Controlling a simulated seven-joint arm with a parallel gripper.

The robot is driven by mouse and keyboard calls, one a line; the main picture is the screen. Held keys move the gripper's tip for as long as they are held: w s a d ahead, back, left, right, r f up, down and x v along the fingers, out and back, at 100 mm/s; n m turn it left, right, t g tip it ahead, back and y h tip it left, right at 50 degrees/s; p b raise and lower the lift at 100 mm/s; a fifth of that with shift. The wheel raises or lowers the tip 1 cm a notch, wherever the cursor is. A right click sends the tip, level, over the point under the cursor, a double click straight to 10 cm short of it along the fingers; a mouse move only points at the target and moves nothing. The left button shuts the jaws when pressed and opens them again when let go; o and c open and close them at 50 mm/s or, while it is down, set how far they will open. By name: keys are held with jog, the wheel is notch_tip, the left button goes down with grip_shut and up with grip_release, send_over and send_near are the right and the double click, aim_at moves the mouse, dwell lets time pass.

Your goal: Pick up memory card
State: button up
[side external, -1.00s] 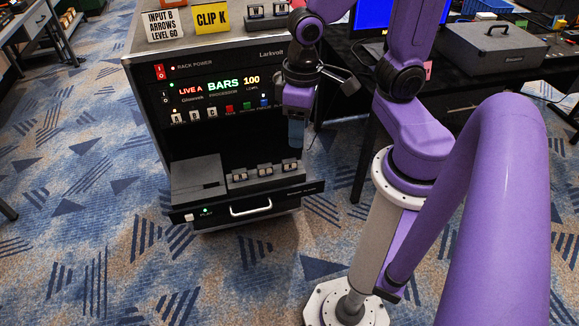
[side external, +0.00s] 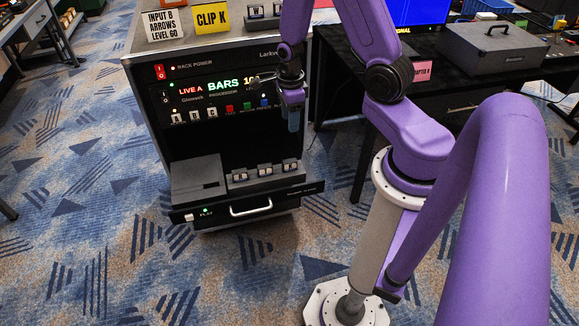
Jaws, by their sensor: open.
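Several small card-like pieces stand in a row on a grey holder (side external: 272,178) in the rack's pulled-out drawer. They may be memory cards, but they are too small to tell. Similar small pieces sit on a holder (side external: 258,20) on top of the rack. My gripper (side external: 293,121) points down in front of the right part of the rack's panel, above the right end of the drawer row and apart from it. It is open, and nothing shows between its fingers.
The rack (side external: 145,100) has a lit panel and a drawer with a handle (side external: 251,207). A grey box unit (side external: 197,178) fills the drawer's left side. Yellow (side external: 211,17) and white (side external: 165,26) signs stand on top. A grey case (side external: 497,48) and pink label (side external: 423,71) are on the black table.

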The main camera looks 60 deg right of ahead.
jog(key=f, duration=0.1)
send_over(289, 161)
jog(key=f, duration=0.7)
jog(key=d+f, duration=0.1)
jog(key=f, duration=0.3)
jog(key=shift+f, duration=0.15)
jog(key=shift+a+f, duration=0.2)
jog(key=shift+f, duration=1.15)
jog(key=shift+a+f, duration=0.15)
jog(key=shift+f, duration=1.2)
grip_shut()
